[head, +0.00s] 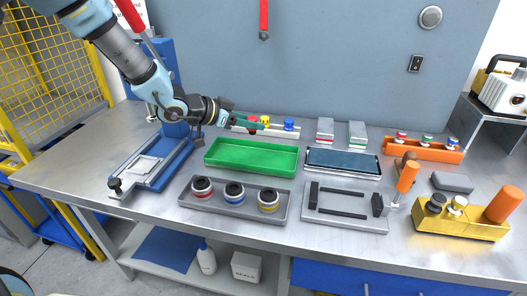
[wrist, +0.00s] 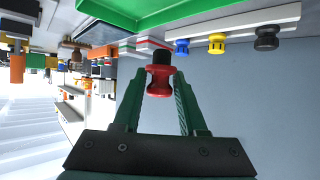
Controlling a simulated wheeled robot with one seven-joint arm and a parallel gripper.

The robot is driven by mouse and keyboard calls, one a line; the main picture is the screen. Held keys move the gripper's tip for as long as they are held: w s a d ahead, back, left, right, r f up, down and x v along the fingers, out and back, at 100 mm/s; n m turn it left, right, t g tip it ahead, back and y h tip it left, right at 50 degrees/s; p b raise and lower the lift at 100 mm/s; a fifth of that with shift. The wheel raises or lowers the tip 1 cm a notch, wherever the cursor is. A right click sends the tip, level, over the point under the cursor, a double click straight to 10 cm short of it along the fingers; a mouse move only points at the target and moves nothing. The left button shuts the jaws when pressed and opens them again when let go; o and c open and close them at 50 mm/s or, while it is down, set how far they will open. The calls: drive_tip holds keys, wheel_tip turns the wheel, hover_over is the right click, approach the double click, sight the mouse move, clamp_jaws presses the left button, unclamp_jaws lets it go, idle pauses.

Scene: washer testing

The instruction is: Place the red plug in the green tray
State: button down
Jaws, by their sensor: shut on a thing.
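The red plug (wrist: 159,82), with a black end, sits between the green fingers of my gripper (wrist: 160,92) in the wrist view. My gripper is shut on it. In the head view, my gripper (head: 250,123) and the small red plug (head: 253,120) are behind the green tray, in front of the white rail. The green tray (head: 250,170) lies on the table, open and empty. Its green edge shows at the top of the wrist view (wrist: 185,14), apart from the plug.
The white rail (head: 292,134) behind the tray bears yellow (head: 265,122) and blue (head: 289,124) plugs. A grey tray (head: 215,208) of ringed parts stands in front. A blue-topped tray (head: 343,161) is to the right, a blue fixture (head: 158,170) to the left.

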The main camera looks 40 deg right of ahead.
sight(253, 159)
wheel_tip(253, 159, down, 9)
drive_tip(key=shift+r+p, duration=0.1)
drive_tip(key=shift+p, duration=0.65)
drive_tip(key=shift+c, duration=2.3)
unclamp_jaws()
drive_tip(key=shift+a+r, duration=0.1)
drive_tip(key=b+v, duration=0.2)
drive_tip(key=v, duration=1)
